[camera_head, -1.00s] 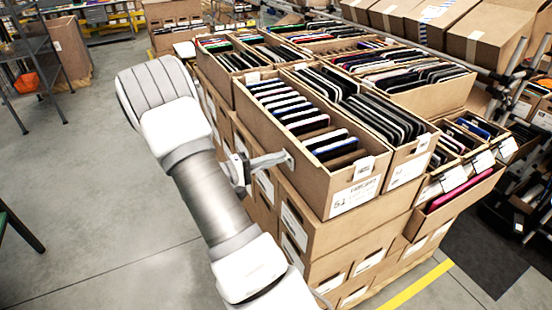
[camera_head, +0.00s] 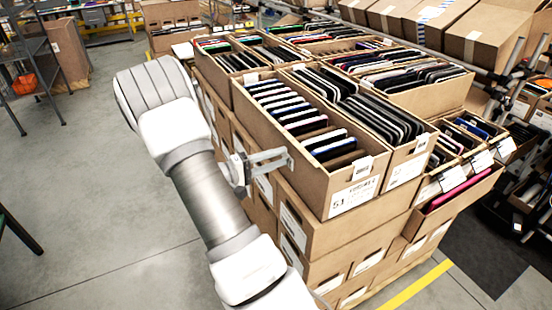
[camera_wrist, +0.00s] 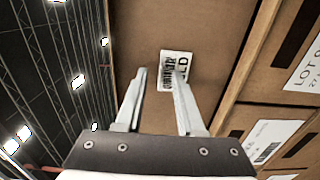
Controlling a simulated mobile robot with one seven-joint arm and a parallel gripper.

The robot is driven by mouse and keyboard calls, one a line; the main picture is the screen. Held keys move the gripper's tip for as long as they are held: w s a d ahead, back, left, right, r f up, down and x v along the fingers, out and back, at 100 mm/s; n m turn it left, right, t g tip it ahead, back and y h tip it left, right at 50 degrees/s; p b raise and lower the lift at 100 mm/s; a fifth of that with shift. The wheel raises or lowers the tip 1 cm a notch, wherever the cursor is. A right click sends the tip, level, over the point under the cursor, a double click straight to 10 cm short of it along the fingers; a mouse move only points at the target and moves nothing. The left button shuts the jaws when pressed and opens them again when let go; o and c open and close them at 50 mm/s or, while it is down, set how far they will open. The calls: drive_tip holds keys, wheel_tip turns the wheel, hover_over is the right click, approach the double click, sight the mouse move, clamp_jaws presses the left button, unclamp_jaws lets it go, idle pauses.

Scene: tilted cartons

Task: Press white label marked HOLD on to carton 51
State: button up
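Carton 51 (camera_head: 315,184) is a brown open box of upright dark and light slabs on top of the stack, with a printed "51" label on its front end. My gripper (camera_head: 288,158) is at its long left side, with the fingers spread. In the wrist view, my gripper (camera_wrist: 160,72) is open and empty, its tips close to the brown carton wall. The white HOLD label (camera_wrist: 184,60) lies flat on that wall, slightly tilted. In the head view I cannot make the label out behind the fingers.
More filled cartons (camera_head: 415,72) stand beside and behind carton 51. Lower cartons (camera_head: 310,236) support it. Sloping open boxes (camera_head: 470,183) are at right. The grey floor (camera_head: 75,215) at left is clear around my arm.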

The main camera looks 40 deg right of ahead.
drive_tip(key=shift+a, duration=0.1)
drive_tip(key=b+v, duration=0.3)
drive_tip(key=v, duration=2)
drive_tip(key=shift+a, duration=0.15)
drive_tip(key=shift+r, duration=0.1)
drive_tip(key=s+a+r+n+t+y, duration=0.1)
drive_tip(key=s+a+r+t+y, duration=0.3)
drive_tip(key=s+y, duration=0.4)
drive_tip(key=s+a+r+n+t+y, duration=0.2)
drive_tip(key=s+a+r+t+y, duration=0.3)
drive_tip(key=s+r+t+y, duration=0.2)
drive_tip(key=s+y, duration=0.2)
drive_tip(key=s, duration=0.2)
drive_tip(key=shift+s+a+n, duration=0.3)
drive_tip(key=shift+s, duration=0.1)
drive_tip(key=shift+d, duration=0.1)
